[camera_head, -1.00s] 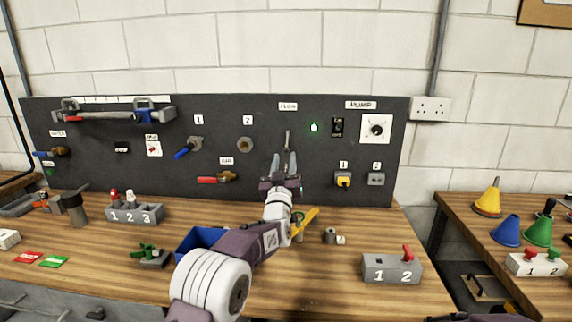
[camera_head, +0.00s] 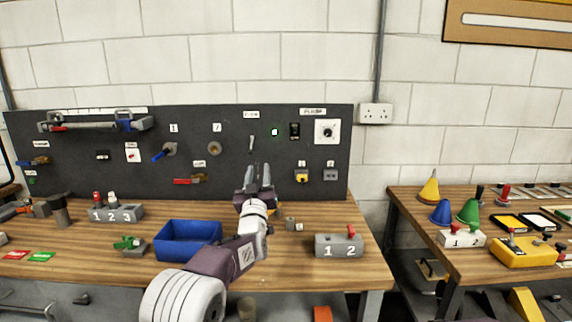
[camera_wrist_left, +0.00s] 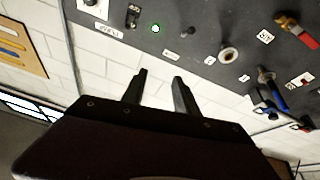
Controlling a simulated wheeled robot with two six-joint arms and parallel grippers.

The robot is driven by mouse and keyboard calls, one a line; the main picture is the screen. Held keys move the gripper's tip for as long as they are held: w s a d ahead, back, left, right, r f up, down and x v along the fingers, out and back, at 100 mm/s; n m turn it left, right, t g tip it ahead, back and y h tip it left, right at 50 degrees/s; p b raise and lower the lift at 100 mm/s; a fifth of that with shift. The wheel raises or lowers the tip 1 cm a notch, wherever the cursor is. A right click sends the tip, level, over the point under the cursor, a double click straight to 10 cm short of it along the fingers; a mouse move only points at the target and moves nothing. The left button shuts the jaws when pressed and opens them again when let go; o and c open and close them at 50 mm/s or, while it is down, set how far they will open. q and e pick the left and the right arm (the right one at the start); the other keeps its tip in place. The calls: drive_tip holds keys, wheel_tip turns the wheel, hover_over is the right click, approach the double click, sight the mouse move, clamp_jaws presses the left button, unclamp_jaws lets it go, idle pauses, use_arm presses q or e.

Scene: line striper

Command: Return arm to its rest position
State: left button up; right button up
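My left arm reaches up from the bottom of the head view over the workbench. Its gripper (camera_head: 259,176) is in front of the dark panel (camera_head: 100,182), below the flow label. The two fingers are apart with nothing between them. In the left wrist view the gripper (camera_wrist_left: 158,85) also shows open and empty, with the white wall and the panel behind it. I cannot tell the exact gap between the fingertips and the panel. My right gripper does not show in the head view.
On the bench (camera_head: 300,272) stand a blue bin (camera_head: 188,240) beside my left forearm, a grey block marked 1 2 (camera_head: 338,246) and a grey 1 2 3 block (camera_head: 117,213). A second table (camera_head: 410,207) with cones and boxes stands at the right, across a gap.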

use_arm(q)
drive_tip(key=s+a+r+g, duration=0.1)
drive_tip(key=s+a+r, duration=0.25)
drive_tip(key=a, duration=0.35)
drive_tip(key=s+a+f+m+g, duration=0.1)
drive_tip(key=s+f+g, duration=0.5)
drive_tip(key=f, duration=0.5)
drive_tip(key=s+a+f+m+g, duration=0.15)
drive_tip(key=s+f+g, duration=0.25)
drive_tip(key=s+f, duration=0.55)
drive_tip(key=s+f+g, duration=0.5)
drive_tip(key=s+f, duration=0.4)
drive_tip(key=s, duration=0.3)
drive_tip(key=s+f+g, duration=0.5)
drive_tip(key=s+f, duration=0.4)
drive_tip(key=s, duration=0.3)
wheel_tip(320, 180, up, 13)
drive_tip(key=p, duration=1.2)
drive_tip(key=shift+a+f+h+p, duration=0.2)
drive_tip(key=shift+a+h+p, duration=0.1)
drive_tip(key=shift+p, duration=0.1)
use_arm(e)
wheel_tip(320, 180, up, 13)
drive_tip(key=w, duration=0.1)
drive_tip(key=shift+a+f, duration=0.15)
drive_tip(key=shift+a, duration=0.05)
